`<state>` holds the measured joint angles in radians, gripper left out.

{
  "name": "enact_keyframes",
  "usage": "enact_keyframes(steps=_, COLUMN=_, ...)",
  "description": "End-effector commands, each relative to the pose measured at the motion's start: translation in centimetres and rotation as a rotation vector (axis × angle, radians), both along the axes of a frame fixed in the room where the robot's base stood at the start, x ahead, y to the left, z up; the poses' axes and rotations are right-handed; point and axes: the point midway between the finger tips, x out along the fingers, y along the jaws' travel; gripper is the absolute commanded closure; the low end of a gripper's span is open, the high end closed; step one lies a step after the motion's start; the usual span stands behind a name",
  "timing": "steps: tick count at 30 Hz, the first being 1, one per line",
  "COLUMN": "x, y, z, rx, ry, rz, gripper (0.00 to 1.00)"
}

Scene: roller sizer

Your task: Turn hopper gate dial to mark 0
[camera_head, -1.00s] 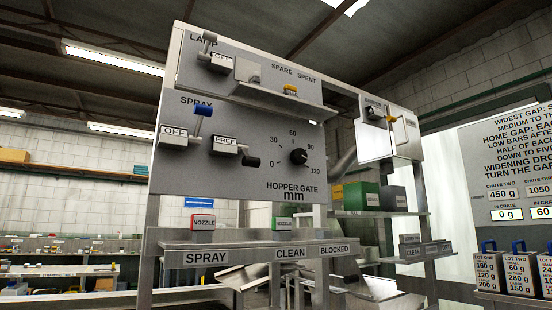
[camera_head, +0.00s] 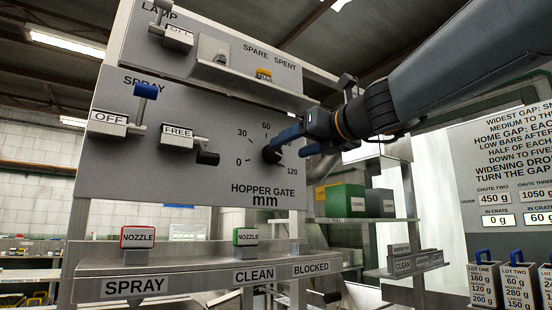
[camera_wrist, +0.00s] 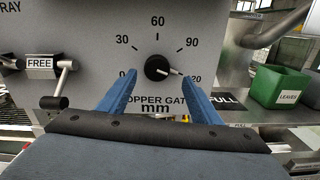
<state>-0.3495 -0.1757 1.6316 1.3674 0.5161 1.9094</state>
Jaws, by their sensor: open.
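The hopper gate dial (camera_head: 271,155) is a round black knob on the grey panel, with marks 0, 30, 60, 90 and 120 around it. In the wrist view the dial (camera_wrist: 157,67) has a pale pointer aimed right and slightly down, towards the 120 mark. My gripper (camera_head: 280,138) reaches in from the right, its blue fingertips close to the dial. In the wrist view my gripper (camera_wrist: 159,77) is open and empty, one finger to each side of the dial. Contact cannot be told. The fingers partly cover the 0 and 120 marks and the label.
A FREE lever (camera_head: 178,138) with a black knob sits left of the dial. The SPRAY switch (camera_head: 109,123) is farther left. A shelf (camera_head: 262,88) juts out above the dial. Below, a ledge (camera_head: 198,282) carries red and green NOZZLE blocks. A green box (camera_head: 345,199) stands right.

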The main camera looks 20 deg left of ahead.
Motion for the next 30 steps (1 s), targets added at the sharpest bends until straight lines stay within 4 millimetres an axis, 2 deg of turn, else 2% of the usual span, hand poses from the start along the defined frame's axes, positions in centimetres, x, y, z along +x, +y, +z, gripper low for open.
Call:
enact_keyframes(steps=12, x=3.2, y=5.4, z=0.0, rx=0.003, ry=0.005, rz=0.017, gripper=0.41)
enact_keyframes(steps=18, x=4.3, y=6.3, z=0.0, rx=0.003, ry=0.003, rz=0.013, gripper=0.41)
enact_keyframes(steps=26, x=4.5, y=6.3, z=0.0, rx=0.003, ry=0.003, rz=0.011, gripper=0.41)
enact_keyframes(steps=27, x=4.5, y=6.3, z=0.0, rx=0.002, ry=0.002, rz=0.01, gripper=0.43)
enact_keyframes(steps=30, x=4.5, y=6.3, z=0.0, rx=0.002, ry=0.002, rz=0.01, gripper=0.6)
